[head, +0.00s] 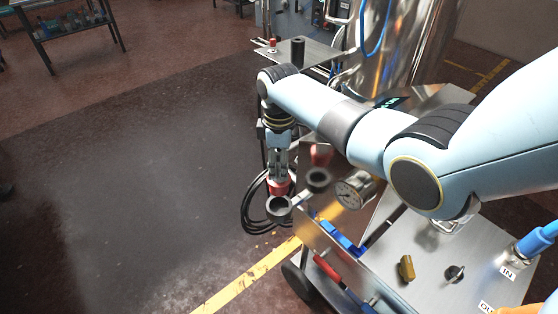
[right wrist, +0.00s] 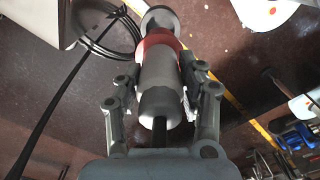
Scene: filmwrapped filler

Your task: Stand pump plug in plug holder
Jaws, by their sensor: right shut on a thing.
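My right gripper (head: 279,170) hangs at the side of the steel cart and is shut on the pump plug. The plug is grey with a red collar (head: 281,187); the right wrist view shows its grey body (right wrist: 160,85) between the fingers of the right gripper (right wrist: 160,95). A dark round ring, seemingly the plug holder (head: 279,207), shows just below the red collar. It also shows beyond the collar in the right wrist view (right wrist: 160,18). I cannot tell whether the plug's end is inside it. My left gripper is not in view.
A black cable (head: 250,215) hangs in loops beside the holder. A pressure gauge (head: 354,192) sits close to its right. A red shape and a second dark ring there look like reflections in the steel. The cart top (head: 440,262) carries knobs. Open floor lies left.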

